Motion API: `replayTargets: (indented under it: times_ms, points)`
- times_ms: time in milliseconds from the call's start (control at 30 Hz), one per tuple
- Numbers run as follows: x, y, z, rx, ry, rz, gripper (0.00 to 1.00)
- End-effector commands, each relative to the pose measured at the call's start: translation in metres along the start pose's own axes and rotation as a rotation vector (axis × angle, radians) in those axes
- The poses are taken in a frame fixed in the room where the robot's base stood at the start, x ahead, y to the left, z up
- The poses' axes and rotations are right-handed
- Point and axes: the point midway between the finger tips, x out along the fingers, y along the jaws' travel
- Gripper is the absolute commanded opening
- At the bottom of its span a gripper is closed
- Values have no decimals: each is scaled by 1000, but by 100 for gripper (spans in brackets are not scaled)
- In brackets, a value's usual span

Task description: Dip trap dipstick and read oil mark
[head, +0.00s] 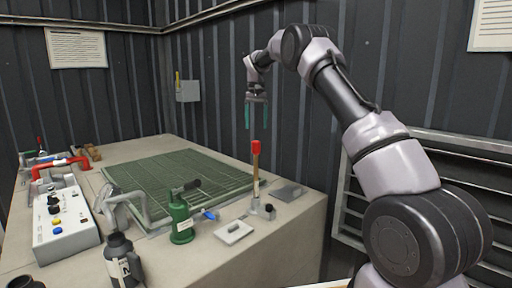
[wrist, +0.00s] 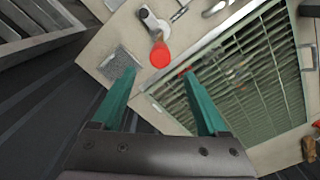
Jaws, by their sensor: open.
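The dipstick is a tan stick with a red top (head: 256,160), standing upright in a small grey holder (head: 262,208) at the front right of the pale bench. In the wrist view its red top (wrist: 160,54) shows just beyond and between my fingertips. My gripper (head: 257,120) is open and empty, pointing down above the red top with a gap between. Its teal fingers (wrist: 159,78) are spread in the wrist view. A green grating (head: 180,180) lies in the bench top. The trap and any oil mark cannot be made out for certain.
A green oil can (head: 181,220), a white plate (head: 233,232) and a grey plate (head: 287,192) lie near the dipstick. A dark labelled bottle (head: 120,262) and a control box (head: 66,224) stand at left. The air around my gripper is clear.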

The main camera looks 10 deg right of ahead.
Motion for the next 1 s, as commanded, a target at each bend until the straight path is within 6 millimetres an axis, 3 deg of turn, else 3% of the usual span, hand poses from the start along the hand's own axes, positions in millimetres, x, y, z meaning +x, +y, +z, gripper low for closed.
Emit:
replayTargets:
  times_ms: [533,700,967,1000]
  points:
    - [90,0,1,-1,-1,-1,77]
    - [101,0,1,0,0,-1,77]
    - [102,0,0,0,1,-1,77]
    - [102,0,0,0,1,-1,69]
